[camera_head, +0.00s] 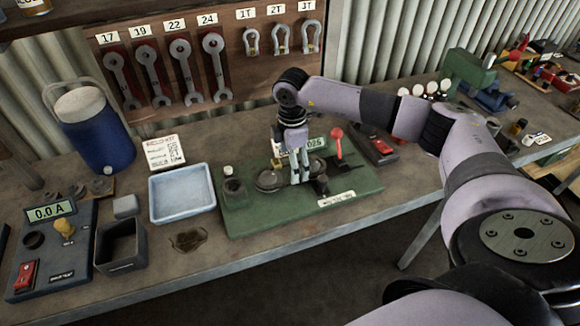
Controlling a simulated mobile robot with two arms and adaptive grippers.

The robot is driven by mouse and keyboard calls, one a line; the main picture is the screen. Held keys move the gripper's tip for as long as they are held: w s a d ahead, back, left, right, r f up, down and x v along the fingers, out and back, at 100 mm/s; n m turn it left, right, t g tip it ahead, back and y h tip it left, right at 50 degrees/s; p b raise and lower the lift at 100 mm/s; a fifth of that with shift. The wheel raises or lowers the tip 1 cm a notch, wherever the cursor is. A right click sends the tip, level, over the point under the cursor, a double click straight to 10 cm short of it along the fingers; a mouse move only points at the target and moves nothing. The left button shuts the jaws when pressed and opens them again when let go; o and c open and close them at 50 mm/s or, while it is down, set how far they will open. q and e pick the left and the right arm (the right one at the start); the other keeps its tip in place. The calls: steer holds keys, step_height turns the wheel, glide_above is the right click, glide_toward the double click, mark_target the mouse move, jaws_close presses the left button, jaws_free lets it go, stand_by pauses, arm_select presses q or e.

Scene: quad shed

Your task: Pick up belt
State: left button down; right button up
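My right gripper (299,178) points down over a green test stand (228,213) on the bench. Its pale fingers are close together, and I cannot tell whether anything is between them. A dark round part, like a pulley (268,181), is on the stand just left of the fingertips. Another dark part (320,184) is just right of them. I cannot make out a belt clearly; it may be hidden by the fingers or too small to tell. My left gripper is not in view.
A red-knobbed lever (338,141) stands right of the gripper, with a numeric display (315,144) behind. A pale blue tray (182,194), dark open box (120,245) and blue jug (92,126) are to the left. Wrenches (170,67) hang behind.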

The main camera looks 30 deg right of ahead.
steer(key=shift+f, duration=0.95)
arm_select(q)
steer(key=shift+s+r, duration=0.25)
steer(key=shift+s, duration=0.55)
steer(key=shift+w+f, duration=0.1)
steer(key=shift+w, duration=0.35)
arm_select(e)
steer(key=shift+f, duration=0.25)
steer(key=shift+c, duration=0.6)
steer(key=c, duration=1.1)
steer(key=shift+r, duration=0.15)
